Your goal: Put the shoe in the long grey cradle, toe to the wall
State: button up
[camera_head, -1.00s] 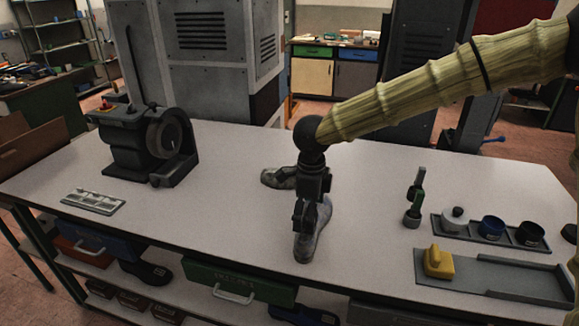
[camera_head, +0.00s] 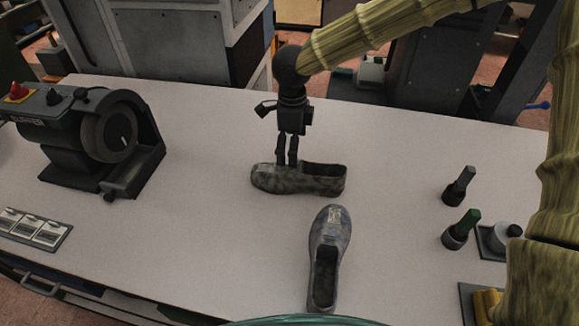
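Two worn grey slip-on shoes are on the white bench. The farther, darker shoe (camera_head: 325,184) lies crosswise, toe left, opening right. The nearer, bluish shoe (camera_head: 330,240) points its toe away from me, its heel near the bottom of the view. My gripper (camera_head: 286,162) points down at the farther shoe, its two fingers close together with a narrow gap. The fingertips reach the top of that shoe near its instep; whether they grip it I cannot tell. A corner of a grey tray (camera_head: 467,298) shows at lower right; most of it is out of view or hidden.
A dark buffing machine (camera_head: 75,130) stands at the left, with a small plate of pale pieces (camera_head: 35,229) in front. Two short handled tools (camera_head: 459,186) (camera_head: 462,229) stand at the right, beside a small tray (camera_head: 490,243). The bench between machine and shoes is clear.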

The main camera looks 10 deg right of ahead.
aim_at(293, 170)
jog(key=shift+s+d+f+p, duration=0.15)
jog(key=shift+s+f+p, duration=0.2)
jog(key=shift+s+f, duration=0.75)
jog(key=shift+f, duration=0.3)
jog(key=shift+w+f+p, duration=0.4)
jog(key=shift+w+f, duration=0.45)
jog(key=shift+f, duration=0.05)
jog(key=f+p, duration=0.1)
jog(key=s+f+p, duration=0.1)
jog(key=f, duration=0.1)
jog(key=shift+f, duration=0.15)
jog(key=shift+w+f, duration=0.35)
jog(key=shift+f, duration=0.2)
jog(key=shift+s+r, duration=0.1)
jog(key=shift+s, duration=0.15)
jog(key=c, duration=1.6)
